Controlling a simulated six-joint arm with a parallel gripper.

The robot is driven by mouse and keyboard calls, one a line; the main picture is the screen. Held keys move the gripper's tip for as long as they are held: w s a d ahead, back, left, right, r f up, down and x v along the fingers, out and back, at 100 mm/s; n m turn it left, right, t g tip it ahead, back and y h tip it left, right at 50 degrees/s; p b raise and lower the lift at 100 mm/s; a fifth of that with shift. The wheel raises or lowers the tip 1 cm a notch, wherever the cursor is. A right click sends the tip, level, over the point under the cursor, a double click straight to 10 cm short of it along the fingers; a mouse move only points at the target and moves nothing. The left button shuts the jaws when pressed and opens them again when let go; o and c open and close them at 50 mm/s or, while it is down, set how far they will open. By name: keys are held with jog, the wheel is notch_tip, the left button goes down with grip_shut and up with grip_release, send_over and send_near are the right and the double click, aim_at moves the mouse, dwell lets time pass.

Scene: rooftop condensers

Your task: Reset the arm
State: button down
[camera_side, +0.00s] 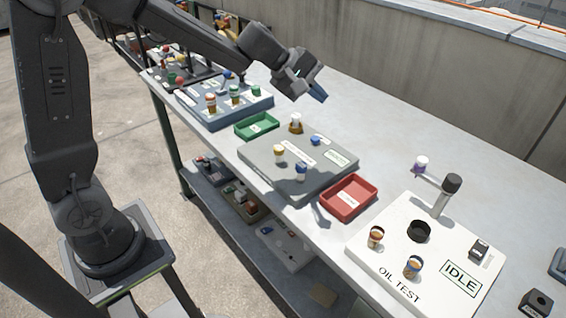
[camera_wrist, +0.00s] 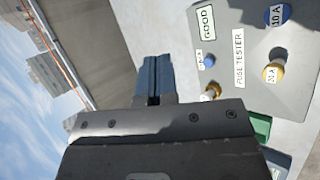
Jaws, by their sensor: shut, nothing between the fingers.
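My gripper (camera_side: 318,93) is raised above the far part of the table in the side view, with its blue fingers tilted down to the right. In the wrist view the fingers (camera_wrist: 154,78) are together with nothing between them. The gripper is apart from everything on the table. The grey fuse tester (camera_side: 322,171) lies on the table below it and also shows in the wrist view (camera_wrist: 236,62). A yellow fuse (camera_side: 279,152) and a blue fuse (camera_side: 301,171) stand on the tester. A gold-and-white fuse (camera_side: 295,123) stands at its back edge.
A green tray (camera_side: 257,131) and a red tray (camera_side: 349,212) flank the tester. The white oil test board (camera_side: 392,232), with bottles and a post, lies at the right. A blue-grey board (camera_side: 208,116) holds several pieces at the left. The far table strip is clear.

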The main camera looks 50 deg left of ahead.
jog(key=s+d+r+m+g+y, duration=0.1)
jog(key=s+d+r+m, duration=0.2)
jog(key=s, duration=0.5)
jog(key=s+d+r+m+g, duration=0.1)
jog(key=s+r+m, duration=0.1)
jog(key=s+m, duration=0.5)
jog(key=s+a+f+m+y, duration=0.1)
jog(key=s+a+m+y, duration=0.1)
jog(key=s, duration=0.4)
jog(key=s+a+f+m+y, duration=0.1)
jog(key=s+a+m+y, duration=0.1)
jog(key=s, duration=0.5)
jog(key=shift+s+a, duration=0.15)
jog(key=shift+a, duration=0.2)
